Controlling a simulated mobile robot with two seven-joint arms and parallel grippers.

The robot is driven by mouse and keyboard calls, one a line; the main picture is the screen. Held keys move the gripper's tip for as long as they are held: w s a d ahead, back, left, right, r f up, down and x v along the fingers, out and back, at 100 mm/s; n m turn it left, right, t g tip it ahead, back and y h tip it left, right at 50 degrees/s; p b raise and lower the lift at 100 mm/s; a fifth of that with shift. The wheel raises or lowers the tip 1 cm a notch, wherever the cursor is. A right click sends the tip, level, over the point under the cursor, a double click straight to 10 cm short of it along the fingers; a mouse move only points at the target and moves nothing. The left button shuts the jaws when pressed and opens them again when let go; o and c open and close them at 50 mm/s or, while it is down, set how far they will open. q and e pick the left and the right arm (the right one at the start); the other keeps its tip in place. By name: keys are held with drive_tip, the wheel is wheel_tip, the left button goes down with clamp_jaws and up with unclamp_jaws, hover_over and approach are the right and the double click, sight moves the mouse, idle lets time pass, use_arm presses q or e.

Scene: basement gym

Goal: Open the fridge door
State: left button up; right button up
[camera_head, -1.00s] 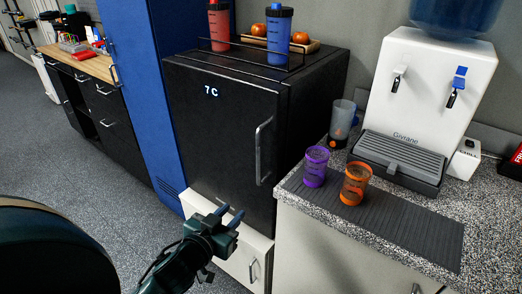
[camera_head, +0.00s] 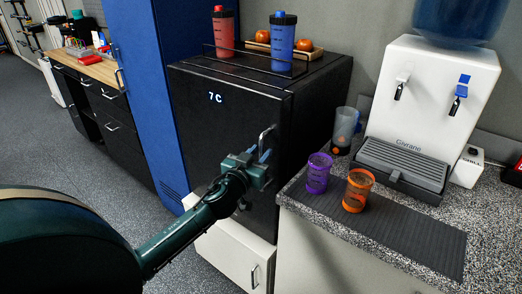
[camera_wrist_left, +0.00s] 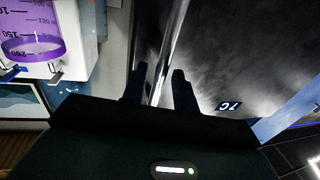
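The black fridge (camera_head: 225,125) with a "7 C" display stands in the middle of the head view, its door shut. Its metal bar handle (camera_head: 268,132) is upright near the door's right edge. My left gripper (camera_head: 259,155) is at the handle, hiding its lower part. In the left wrist view, the two dark fingers (camera_wrist_left: 160,88) are apart, with the handle bar (camera_wrist_left: 170,50) running between them. A gap shows beside the bar, so the fingers look open around it. The "7 C" display (camera_wrist_left: 230,106) is to their right there. My right gripper is not in view.
A counter right of the fridge holds a purple cup (camera_head: 318,173), an orange cup (camera_head: 357,190) and a water dispenser (camera_head: 430,105). Red (camera_head: 223,32) and blue (camera_head: 282,42) bottles stand on the fridge. A blue locker (camera_head: 145,90) is at its left. Open floor lies left.

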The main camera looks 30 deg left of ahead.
use_arm(q)
drive_tip(key=shift+w, duration=0.6)
drive_tip(key=shift+c, duration=0.4)
clamp_jaws()
